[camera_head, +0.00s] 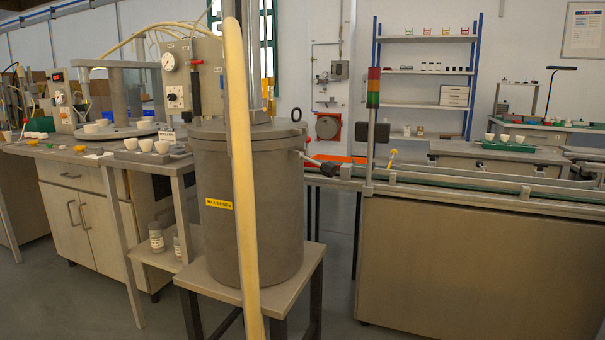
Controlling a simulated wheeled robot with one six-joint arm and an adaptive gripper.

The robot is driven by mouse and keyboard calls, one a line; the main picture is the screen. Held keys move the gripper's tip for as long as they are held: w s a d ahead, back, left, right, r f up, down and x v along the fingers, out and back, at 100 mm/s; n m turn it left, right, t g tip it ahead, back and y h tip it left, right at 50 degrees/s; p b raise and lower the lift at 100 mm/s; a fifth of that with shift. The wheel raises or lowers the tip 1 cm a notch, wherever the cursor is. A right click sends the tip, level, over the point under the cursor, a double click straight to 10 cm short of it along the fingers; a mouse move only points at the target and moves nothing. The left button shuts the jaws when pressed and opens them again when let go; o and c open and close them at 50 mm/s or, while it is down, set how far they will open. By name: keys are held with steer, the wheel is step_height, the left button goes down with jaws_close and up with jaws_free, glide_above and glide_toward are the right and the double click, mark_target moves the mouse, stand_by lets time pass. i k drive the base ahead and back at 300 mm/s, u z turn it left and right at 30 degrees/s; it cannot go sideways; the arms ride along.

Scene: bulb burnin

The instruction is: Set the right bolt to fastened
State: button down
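A grey cylindrical pot (272,215) with a flat lid (222,130) and a yellow label stands on a small table (262,300) at the middle of the view. At its upper right side, what looks like the right bolt (311,160) sticks outward and slightly down, away from the lid rim, with a dark end piece (329,168). It appears swung out rather than upright against the lid. A small dark ring (296,114) stands on the lid's right edge. The pot's left bolt is not clearly visible. My gripper is not in view.
A thick beige hose (241,180) runs vertically in front of the pot. A conveyor bench (480,260) with a signal tower (373,88) stands right of it. A bench with cups (146,145) and a gauge panel (190,72) are left. Floor shows between pot table and conveyor bench.

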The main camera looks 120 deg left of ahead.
mark_target(328, 169)
steer(key=u, duration=4.45)
steer(key=k, duration=1.25)
steer(key=u, duration=0.9)
steer(key=i, duration=1.1)
steer(key=z, duration=0.45)
steer(key=i, duration=0.8)
steer(key=z, duration=1.1)
steer(key=i, duration=0.4)
steer(key=z, duration=0.4)
